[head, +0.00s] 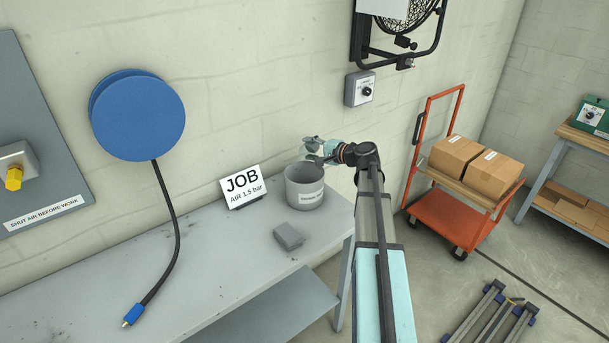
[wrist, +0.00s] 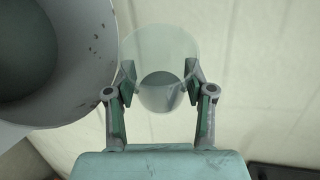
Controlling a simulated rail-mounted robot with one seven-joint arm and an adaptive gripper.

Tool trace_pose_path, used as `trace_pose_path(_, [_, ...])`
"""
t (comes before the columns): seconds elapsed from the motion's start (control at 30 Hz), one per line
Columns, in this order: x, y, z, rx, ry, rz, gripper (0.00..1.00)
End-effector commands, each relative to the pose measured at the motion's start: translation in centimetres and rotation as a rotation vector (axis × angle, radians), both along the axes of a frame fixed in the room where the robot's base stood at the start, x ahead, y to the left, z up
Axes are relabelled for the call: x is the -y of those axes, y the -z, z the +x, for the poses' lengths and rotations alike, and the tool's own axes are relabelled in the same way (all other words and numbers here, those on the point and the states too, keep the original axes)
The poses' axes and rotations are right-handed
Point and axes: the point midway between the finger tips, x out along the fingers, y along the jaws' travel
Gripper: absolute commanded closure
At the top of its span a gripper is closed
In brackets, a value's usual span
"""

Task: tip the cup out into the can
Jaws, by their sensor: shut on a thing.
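My gripper (head: 322,152) is above the can's back right rim, toward the wall. In the wrist view my gripper (wrist: 160,95) is shut on a clear cup (wrist: 160,50), with one finger on each side. A dark grey patch shows inside or through the cup; I cannot tell whether it is contents or the base. The cup is beside the can's mouth in that view, and its tilt is unclear.
A JOB sign (head: 243,186) stands left of the can, and a grey block (head: 288,236) lies in front of it on the bench (head: 225,260). A blue hose reel (head: 138,115) hangs on the wall. An orange cart (head: 450,215) with boxes stands at right.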

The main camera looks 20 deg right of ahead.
Motion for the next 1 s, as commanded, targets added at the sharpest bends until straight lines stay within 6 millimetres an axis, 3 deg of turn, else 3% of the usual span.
trace_pose_path(0.63, [-0.1,-0.4,-0.1,0.041,-0.001,-0.039,0.87])
trace_pose_path(1.0, [1.4,-1.7,1.6,-0.143,0.000,0.134,0.87])
